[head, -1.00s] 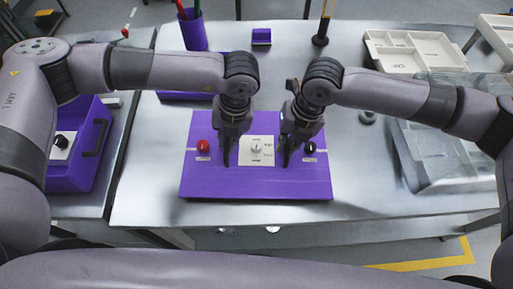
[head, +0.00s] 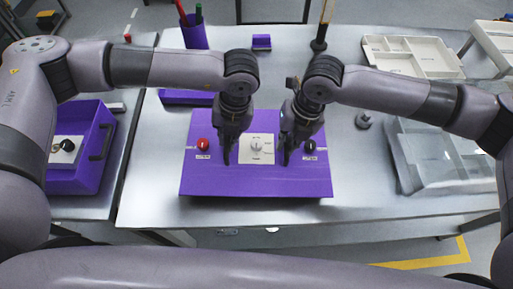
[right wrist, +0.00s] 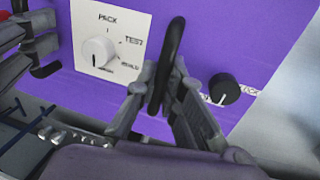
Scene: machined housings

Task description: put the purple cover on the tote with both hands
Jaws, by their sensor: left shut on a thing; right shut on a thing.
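The purple cover (head: 256,182) is a broad flat panel with a red knob, a white dial plate and a black knob. It hangs level between my two grippers over the steel table. My right gripper (head: 287,156) is shut on a black handle (right wrist: 168,60) of the cover, seen in the right wrist view. The purple tote (head: 88,180) stands open on the left bench, with a white plate and black knob inside.
A clear bin (head: 440,165) and a cream divided tray (head: 412,52) stand at right. A purple pen cup (head: 194,35) and a small purple block (head: 261,41) are at the back. A gap (head: 137,130) separates the two benches.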

